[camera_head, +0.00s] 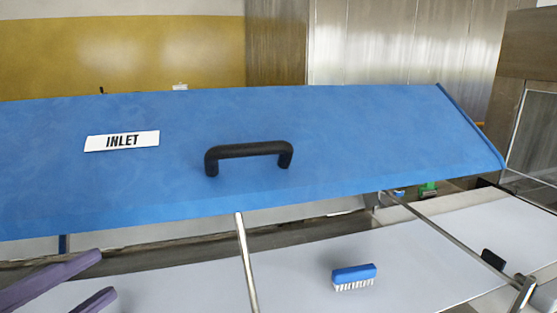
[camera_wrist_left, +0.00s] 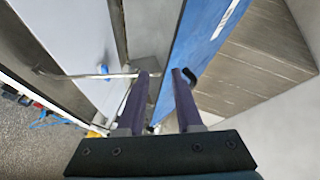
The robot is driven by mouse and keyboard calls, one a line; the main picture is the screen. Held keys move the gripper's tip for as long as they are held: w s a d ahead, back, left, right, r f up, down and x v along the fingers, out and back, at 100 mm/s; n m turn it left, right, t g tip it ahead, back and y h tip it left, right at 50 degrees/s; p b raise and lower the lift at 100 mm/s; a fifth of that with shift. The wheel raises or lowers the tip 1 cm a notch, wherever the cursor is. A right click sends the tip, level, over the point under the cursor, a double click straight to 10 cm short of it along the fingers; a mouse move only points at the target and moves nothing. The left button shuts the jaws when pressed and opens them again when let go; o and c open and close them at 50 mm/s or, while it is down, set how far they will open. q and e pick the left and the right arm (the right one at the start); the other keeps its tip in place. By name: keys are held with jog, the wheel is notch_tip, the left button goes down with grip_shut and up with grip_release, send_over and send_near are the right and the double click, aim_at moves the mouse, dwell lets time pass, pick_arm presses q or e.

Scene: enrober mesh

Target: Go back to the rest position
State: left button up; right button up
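My left gripper (camera_head: 107,274) shows at the lower left of the head view as two purple fingers. In the left wrist view the fingers of the left gripper (camera_wrist_left: 159,74) are spread apart with nothing between them. A blue panel (camera_head: 350,130) with a white INLET label (camera_head: 122,141) and a black handle (camera_head: 249,151) spans the head view. The left gripper is apart from the handle, to its lower left. The blue panel also shows in the left wrist view (camera_wrist_left: 195,35). My right gripper is not in view.
A blue brush with white bristles (camera_head: 354,277) lies on a pale flat surface (camera_head: 300,270) below the panel. In the left wrist view, small coloured things lie on the floor (camera_wrist_left: 30,145) at the lower left.

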pick_arm(q)
jog(key=s+a+f+n+g+y+p, duration=0.1)
jog(key=s+f+n+g+y, duration=0.1)
jog(key=s+f+n+g, duration=0.35)
jog(key=s+f+n+g+y, duration=0.25)
jog(key=s+n+g, duration=0.35)
jog(key=s+n, duration=0.35)
notch_tip(320, 180, up, 21)
jog(key=p, duration=2.2)
jog(key=shift+s+r+h, duration=0.2)
jog(key=shift+s+h, duration=0.1)
jog(key=shift+h, duration=0.15)
